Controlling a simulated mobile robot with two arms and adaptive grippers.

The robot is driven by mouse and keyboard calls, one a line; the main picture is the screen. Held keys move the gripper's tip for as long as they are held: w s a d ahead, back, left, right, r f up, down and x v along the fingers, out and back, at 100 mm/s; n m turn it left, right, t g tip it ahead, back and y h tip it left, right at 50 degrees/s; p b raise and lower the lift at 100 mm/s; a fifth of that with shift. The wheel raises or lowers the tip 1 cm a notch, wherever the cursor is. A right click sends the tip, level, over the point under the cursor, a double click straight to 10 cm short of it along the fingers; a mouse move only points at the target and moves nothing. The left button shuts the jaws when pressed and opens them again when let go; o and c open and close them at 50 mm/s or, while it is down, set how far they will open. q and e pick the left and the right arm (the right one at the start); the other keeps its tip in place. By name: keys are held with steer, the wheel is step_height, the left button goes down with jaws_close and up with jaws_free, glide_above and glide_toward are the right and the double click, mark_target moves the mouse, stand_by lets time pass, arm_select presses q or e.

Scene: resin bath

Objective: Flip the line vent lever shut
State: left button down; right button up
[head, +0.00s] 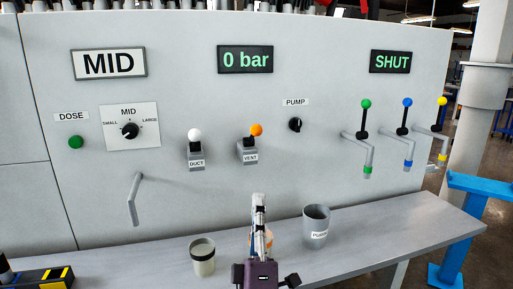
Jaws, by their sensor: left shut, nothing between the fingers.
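The vent lever is the one with an orange ball (256,130) on a short black stem, on a grey block labelled VENT (249,157) in the middle of the panel. Its ball leans a little to the right of the block. My left gripper (258,198) is below the lever in the picture, fingers pointing up, shut and empty. It shows apart from the lever. My right gripper is not in view.
The duct lever (195,135), with a white ball, stands left of the vent lever. The pump knob (295,124) is to the right. A grey cup (316,224) and a small jar (202,258) stand on the shelf (385,237). Three coloured levers are further right.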

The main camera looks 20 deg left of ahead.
mark_target(256, 135)
arm_select(q)
steer(key=shift+a+r+n+y, duration=0.2)
steer(key=shift+n+y, duration=0.2)
steer(key=p+x, duration=0.5)
steer(key=x, duration=0.8)
steer(key=shift+r+p, duration=0.15)
steer(key=shift+p, duration=0.25)
steer(key=shift+w+a+r, duration=0.1)
steer(key=shift+w+r, duration=0.05)
steer(key=shift+w, duration=0.2)
steer(key=shift+r, duration=0.15)
